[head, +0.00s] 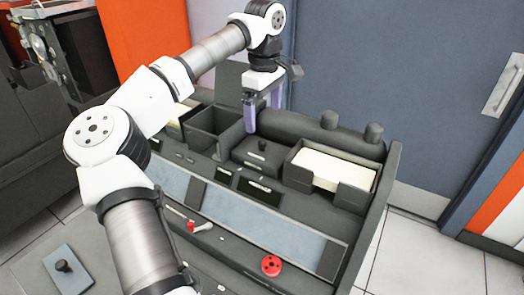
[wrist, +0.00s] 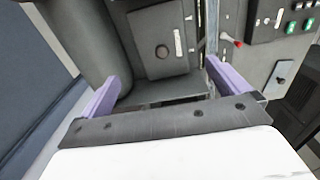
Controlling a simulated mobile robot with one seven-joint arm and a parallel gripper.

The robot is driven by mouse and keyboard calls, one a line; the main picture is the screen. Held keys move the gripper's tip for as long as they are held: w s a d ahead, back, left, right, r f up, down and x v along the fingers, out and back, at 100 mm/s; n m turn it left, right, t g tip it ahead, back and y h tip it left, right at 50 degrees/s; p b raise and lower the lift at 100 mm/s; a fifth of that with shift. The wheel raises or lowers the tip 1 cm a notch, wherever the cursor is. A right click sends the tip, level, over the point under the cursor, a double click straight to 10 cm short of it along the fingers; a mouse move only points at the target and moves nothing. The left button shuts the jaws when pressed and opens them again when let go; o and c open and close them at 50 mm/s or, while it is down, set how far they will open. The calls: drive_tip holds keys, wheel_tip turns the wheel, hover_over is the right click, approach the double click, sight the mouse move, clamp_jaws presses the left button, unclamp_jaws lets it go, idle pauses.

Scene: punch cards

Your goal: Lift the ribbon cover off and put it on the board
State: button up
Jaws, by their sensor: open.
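The ribbon cover appears to be the dark grey lid with a round black knob (head: 262,151), set in the machine top between an open bin and a card tray. It also shows in the wrist view as the dark lid (wrist: 150,30), with its knob ahead of my fingertips. My gripper (head: 262,114) has two purple fingers, spread apart with nothing between them. It hangs above and behind the lid, apart from the knob; the wrist view (wrist: 163,74) shows the same open fingers. I cannot tell for certain which surface is the board.
An open dark bin (head: 212,128) stands left of the lid, a tray of pale cards (head: 332,168) right of it. A thick rounded housing (head: 310,130) runs behind. A red knob (head: 271,265), a red-tipped lever (head: 200,226) and a knobbed blue-grey plate (head: 75,277) are nearer.

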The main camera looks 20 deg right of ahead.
wheel_tip(320, 180, down, 4)
drive_tip(key=shift+f, duration=0.2)
drive_tip(key=shift+a+f+p, duration=0.15)
drive_tip(key=shift+f+p, duration=0.85)
drive_tip(key=shift+f, duration=1.65)
drive_tip(key=c, duration=0.8)
drive_tip(key=shift+c, duration=0.2)
drive_tip(key=shift+r, duration=0.1)
wheel_tip(320, 180, up, 19)
drive_tip(key=b, duration=0.2)
wheel_tip(320, 180, up, 5)
drive_tip(key=p, duration=0.6)
hover_over(263, 141)
drive_tip(key=shift+a, duration=0.1)
